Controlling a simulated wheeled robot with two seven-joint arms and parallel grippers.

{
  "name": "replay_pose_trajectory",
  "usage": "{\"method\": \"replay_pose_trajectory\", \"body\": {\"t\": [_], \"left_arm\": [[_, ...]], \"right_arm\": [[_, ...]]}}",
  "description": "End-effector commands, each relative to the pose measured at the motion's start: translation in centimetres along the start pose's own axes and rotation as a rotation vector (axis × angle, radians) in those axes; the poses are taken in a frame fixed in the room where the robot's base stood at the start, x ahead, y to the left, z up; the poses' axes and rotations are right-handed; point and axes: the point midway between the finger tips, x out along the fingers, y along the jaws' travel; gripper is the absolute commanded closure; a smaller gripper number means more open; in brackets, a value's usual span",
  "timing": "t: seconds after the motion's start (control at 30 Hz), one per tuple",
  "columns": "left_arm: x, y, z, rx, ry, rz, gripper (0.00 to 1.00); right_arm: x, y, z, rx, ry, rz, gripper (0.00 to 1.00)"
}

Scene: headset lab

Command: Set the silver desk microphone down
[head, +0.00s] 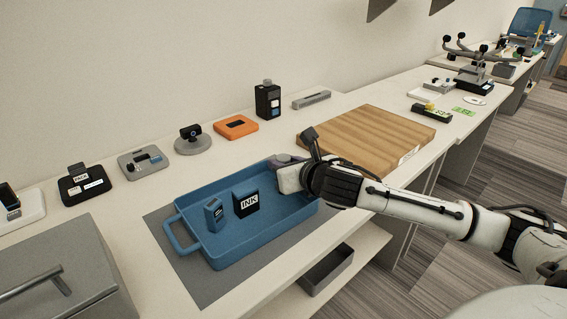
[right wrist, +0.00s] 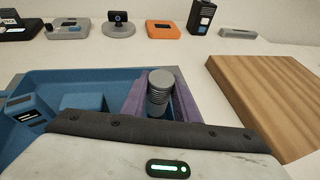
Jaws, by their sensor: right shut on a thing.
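The silver desk microphone (right wrist: 158,90) shows its ribbed round head in the right wrist view, between the purple fingers of my right gripper (right wrist: 160,108). The gripper is shut on it. In the head view my right gripper (head: 281,163) is at the right end of the blue tray (head: 226,250), and the microphone is hidden there by the gripper. The microphone's base is hidden in both views, so I cannot tell whether it touches the tray floor. My left gripper is not in view.
The tray holds a dark blue INK box (head: 246,200) and a small blue device (head: 213,214). A wooden board (head: 368,140) lies close on the right. A webcam (head: 192,137), an orange box (head: 236,126) and a black bottle-like pack (head: 268,101) stand along the back.

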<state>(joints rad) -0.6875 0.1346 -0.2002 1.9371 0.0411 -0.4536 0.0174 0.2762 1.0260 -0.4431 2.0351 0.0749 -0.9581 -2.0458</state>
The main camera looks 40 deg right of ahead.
Motion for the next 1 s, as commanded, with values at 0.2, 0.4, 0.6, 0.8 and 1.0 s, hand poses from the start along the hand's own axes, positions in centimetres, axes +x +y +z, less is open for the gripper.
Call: {"method": "replay_pose_trajectory", "body": {"t": [0.2, 0.4, 0.6, 0.8, 1.0], "left_arm": [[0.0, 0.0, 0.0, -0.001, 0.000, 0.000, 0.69], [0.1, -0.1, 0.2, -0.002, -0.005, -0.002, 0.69], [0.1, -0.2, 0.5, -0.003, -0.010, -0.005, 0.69], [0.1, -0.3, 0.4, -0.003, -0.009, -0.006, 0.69], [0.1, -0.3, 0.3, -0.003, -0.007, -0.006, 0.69]], "right_arm": [[0.1, 0.0, -0.2, 0.000, 0.001, -0.001, 0.54], [0.1, 0.0, -0.1, -0.001, 0.001, -0.001, 0.54], [-0.9, -0.1, 0.1, -0.004, 0.001, -0.001, 0.54], [-5.0, -0.1, 0.1, -0.009, 0.002, 0.000, 0.54], [-9.3, 0.0, 0.0, -0.011, 0.003, 0.001, 0.54]]}}
